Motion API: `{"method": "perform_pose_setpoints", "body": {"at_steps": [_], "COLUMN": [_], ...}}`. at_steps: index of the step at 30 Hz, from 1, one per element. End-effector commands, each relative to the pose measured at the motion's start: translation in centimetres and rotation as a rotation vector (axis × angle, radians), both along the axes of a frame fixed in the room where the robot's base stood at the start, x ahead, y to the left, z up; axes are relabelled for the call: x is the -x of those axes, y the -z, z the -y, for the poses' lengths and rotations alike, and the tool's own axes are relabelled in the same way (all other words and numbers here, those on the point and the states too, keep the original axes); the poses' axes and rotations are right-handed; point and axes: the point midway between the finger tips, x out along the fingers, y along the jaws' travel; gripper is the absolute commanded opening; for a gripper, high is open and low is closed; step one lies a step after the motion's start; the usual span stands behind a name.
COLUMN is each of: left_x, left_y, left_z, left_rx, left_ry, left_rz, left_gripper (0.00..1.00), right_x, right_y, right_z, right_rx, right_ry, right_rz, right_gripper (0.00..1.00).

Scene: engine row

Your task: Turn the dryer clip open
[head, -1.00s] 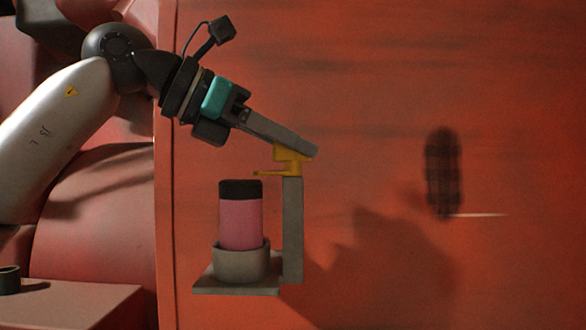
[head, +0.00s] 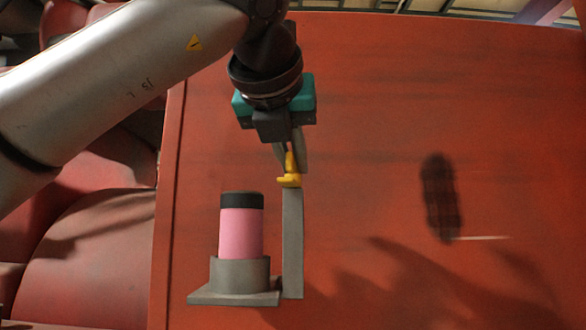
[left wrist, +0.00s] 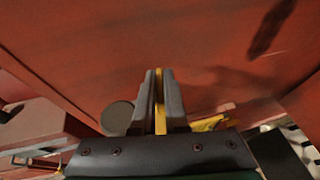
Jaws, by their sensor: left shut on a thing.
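The dryer is a pink cylinder (head: 241,232) with a black cap, upright in a grey cup (head: 240,275) on a bracket with a grey post (head: 293,240). The yellow clip (head: 288,181) sits on top of the post, to the right of the cap, and no part of it lies over the cap. My left gripper (head: 290,160) comes down from above and is shut on the clip. In the left wrist view, a thin yellow strip of the clip (left wrist: 159,98) stands between the fingers (left wrist: 160,78). The dryer's round top (left wrist: 117,117) shows left of them. My right gripper is not in view.
A red wall panel (head: 370,110) stands behind the bracket. A dark oval slot or mark (head: 441,195) is on it at the right. Large red rounded parts (head: 90,245) fill the left side. The space right of the post is clear.

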Motion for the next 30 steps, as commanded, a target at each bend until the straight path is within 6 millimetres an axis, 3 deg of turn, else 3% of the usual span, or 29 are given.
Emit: {"method": "perform_pose_setpoints", "body": {"at_steps": [12,29,30], "left_x": [0.03,-0.02,-0.03], "left_y": [-0.06,0.00,0.02], "left_z": [0.01,-0.06,-0.06], "left_rx": [0.000,0.000,0.000], "left_ry": [-0.189,-0.219,-0.219], "left_rz": [0.000,-0.002,-0.002], "left_gripper": [0.00,0.00,0.15], "right_x": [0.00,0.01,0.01], "right_y": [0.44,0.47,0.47], "right_z": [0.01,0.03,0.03], "right_rx": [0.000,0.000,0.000], "right_ry": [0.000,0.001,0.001], "right_rz": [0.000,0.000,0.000], "right_gripper": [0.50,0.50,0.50]}}
